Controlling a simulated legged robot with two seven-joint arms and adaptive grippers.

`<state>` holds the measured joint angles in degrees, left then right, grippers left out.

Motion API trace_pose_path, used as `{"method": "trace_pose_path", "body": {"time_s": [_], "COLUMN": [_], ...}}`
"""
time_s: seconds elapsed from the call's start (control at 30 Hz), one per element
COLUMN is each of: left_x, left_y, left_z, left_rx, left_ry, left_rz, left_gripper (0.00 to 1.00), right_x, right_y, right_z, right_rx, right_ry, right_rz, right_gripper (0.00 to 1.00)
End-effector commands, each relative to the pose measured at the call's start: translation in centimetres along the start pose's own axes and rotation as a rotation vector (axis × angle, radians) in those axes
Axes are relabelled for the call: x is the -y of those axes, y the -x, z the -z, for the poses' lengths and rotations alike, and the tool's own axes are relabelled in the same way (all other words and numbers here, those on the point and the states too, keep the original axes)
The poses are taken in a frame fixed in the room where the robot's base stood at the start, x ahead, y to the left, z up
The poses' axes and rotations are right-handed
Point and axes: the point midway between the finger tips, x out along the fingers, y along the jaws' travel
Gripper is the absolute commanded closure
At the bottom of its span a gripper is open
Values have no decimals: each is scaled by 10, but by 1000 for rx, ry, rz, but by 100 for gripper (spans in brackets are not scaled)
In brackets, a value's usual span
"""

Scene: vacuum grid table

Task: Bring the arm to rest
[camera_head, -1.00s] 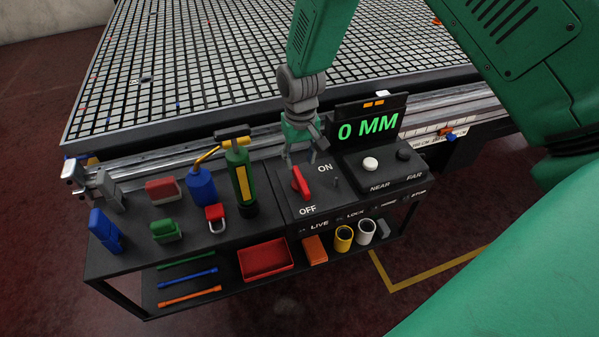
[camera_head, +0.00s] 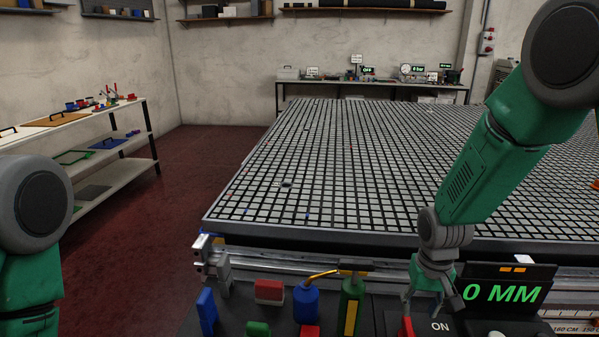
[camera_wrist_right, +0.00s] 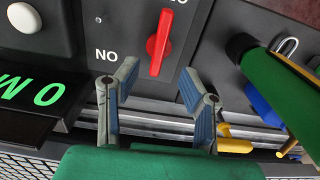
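My right arm comes in from the right in the head view, and its gripper (camera_head: 424,300) hangs over the control panel by the 0 MM display. In the wrist view the gripper (camera_wrist_right: 158,80) has its two blue-padded fingers apart with nothing between them. The red rotary switch (camera_wrist_right: 160,42) lies just beyond the fingertips; no contact shows. Only the top of the red switch (camera_head: 407,327) shows at the bottom of the head view. The display (camera_head: 503,292) reads 0 MM in green. My left arm shows at the left edge; its gripper is out of view.
The vacuum grid table (camera_head: 330,175) fills the middle. A blue bottle (camera_head: 306,302) and a green cylinder (camera_head: 351,305) stand left of my right gripper. A shelf rack (camera_head: 110,160) stands at the left, and a back bench (camera_head: 375,84) behind the table. Open red floor lies between.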

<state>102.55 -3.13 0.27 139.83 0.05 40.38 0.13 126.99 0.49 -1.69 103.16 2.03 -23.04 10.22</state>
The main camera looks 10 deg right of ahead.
Motion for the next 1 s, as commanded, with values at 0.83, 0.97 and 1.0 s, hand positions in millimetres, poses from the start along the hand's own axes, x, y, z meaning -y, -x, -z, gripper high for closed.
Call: {"method": "trace_pose_path", "body": {"time_s": [0.83,0.97,1.0], "left_x": [0,0,0], "left_y": [-13,-13,-13], "left_z": [-1,-1,-1], "left_rx": [1,1,1], "left_ry": [0,0,0], "left_rz": [0,0,0], "left_gripper": [60,60,60], "right_x": [-45,-45,-45], "right_y": [-145,-145,-145], "right_z": [-285,-284,-284], "right_rx": [-41,-42,-42], "right_ry": [288,288,288], "right_rz": [4,4,4], "right_gripper": [64,64,64]}}
